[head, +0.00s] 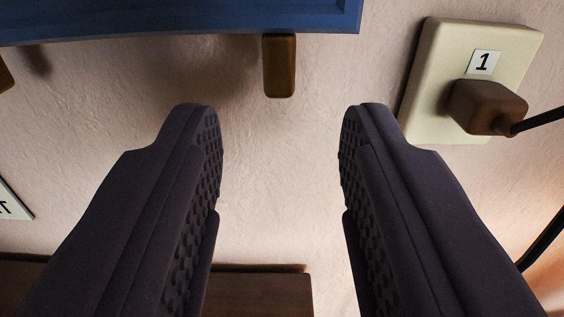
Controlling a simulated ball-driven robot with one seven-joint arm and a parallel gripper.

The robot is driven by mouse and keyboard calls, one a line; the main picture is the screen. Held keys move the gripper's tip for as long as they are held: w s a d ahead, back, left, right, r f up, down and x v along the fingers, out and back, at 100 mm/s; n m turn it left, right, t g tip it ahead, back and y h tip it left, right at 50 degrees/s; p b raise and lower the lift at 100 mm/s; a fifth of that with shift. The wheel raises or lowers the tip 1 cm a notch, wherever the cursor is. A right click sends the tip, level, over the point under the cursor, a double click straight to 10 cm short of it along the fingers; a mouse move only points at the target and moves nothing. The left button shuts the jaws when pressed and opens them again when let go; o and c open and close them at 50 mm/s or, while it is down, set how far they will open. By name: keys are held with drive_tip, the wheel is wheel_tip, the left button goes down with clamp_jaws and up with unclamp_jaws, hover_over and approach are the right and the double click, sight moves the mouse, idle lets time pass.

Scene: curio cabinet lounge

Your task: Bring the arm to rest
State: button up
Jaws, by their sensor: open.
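My gripper (280,125) reaches up from the bottom of the head view. Its two dark fingers with bumpy inner pads stand wide apart. Nothing is held between them; the pale textured wall shows through the gap. The fingertips point towards the wall, below a small brown wooden peg (279,66). The right fingertip appears close to the left edge of a cream wall plate (424,85); whether they touch cannot be told. The rest of my arm is out of view.
A blue panel or frame (180,18) spans the top left, with the peg under its edge. The plate bears a label "1" and a brown plug (487,106) with a black cord. A dark wooden surface (262,293) lies below. A white sign (12,205) is at left.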

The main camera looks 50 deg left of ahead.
idle(0.3)
drive_tip(key=w+d+r+t+h, duration=0.1)
drive_tip(key=w+d+r+h, duration=0.1)
drive_tip(key=w+d+r, duration=0.3)
drive_tip(key=w+d+r+t+h, duration=0.1)
drive_tip(key=w+d+r+h, duration=0.15)
drive_tip(key=r, duration=0.55)
drive_tip(key=s+d+r+m+t+h, duration=0.1)
drive_tip(key=s+d+r+m+h, duration=0.3)
drive_tip(key=r, duration=0.6)
drive_tip(key=w+d+r+h, duration=0.1)
drive_tip(key=d+r+h, duration=0.1)
drive_tip(key=d+r, duration=0.6)
drive_tip(key=s+d+r+m+h, duration=0.1)
drive_tip(key=s+d+r+m, duration=0.2)
drive_tip(key=s+r, duration=0.8)
drive_tip(key=s+d+r+m+h, duration=0.2)
drive_tip(key=s+d+r+m, duration=0.1)
drive_tip(key=s+r, duration=0.8)
wheel_tip(320, 180, up, 3)
drive_tip(key=shift+s+d+f+t, duration=0.2)
drive_tip(key=shift+s+d+t, duration=0.15)
drive_tip(key=shift+d, duration=0.4)
